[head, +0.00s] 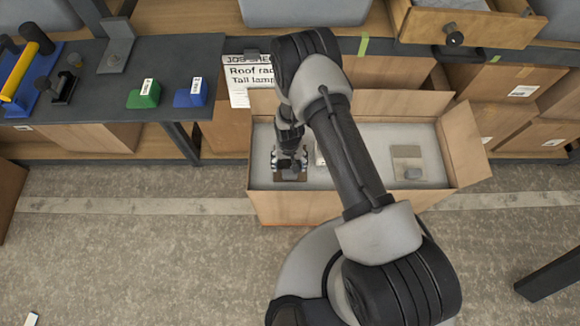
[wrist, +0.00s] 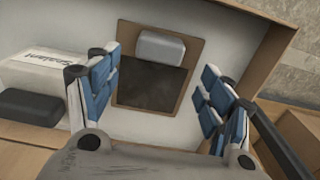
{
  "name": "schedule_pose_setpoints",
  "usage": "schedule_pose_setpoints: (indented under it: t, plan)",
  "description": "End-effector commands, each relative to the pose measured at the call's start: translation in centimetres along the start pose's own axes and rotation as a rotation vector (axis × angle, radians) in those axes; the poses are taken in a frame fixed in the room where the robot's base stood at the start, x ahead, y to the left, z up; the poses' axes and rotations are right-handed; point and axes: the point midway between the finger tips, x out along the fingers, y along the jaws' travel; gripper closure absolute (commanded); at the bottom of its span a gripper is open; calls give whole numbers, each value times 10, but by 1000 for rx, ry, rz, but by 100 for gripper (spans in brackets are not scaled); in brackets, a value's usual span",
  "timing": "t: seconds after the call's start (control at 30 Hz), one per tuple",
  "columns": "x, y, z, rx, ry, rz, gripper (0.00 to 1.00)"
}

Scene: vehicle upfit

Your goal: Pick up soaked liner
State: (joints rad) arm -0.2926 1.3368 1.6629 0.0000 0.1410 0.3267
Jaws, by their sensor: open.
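The soaked liner (wrist: 150,88) is a brown card with a large dark wet patch, lying flat in the open cardboard box. A light grey block (wrist: 160,48) sits at its far end in the wrist view. My gripper (wrist: 158,95) is open, with blue-padded fingers on either side of the liner and nothing held between them. In the head view my gripper (head: 289,165) is low inside the left part of the box, over the liner (head: 290,178), and hides most of it. The height gap cannot be judged exactly.
A white Sealant box (wrist: 42,75) and a dark block (wrist: 32,107) lie beside my left finger in the wrist view. Another card (head: 407,152) with a grey lump is at the box's right. Cardboard box walls (head: 300,207) surround my gripper. A dark table (head: 110,85) stands left.

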Motion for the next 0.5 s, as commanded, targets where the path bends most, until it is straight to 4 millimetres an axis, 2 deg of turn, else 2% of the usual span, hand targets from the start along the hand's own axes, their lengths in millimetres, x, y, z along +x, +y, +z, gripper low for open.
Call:
schedule_pose_setpoints:
  t: [0.33, 0.5]
  plan:
    - [47, 3, 0, 0, -1, 1, 27]
    - [51, 3, -1, 0, 1, 1, 27]
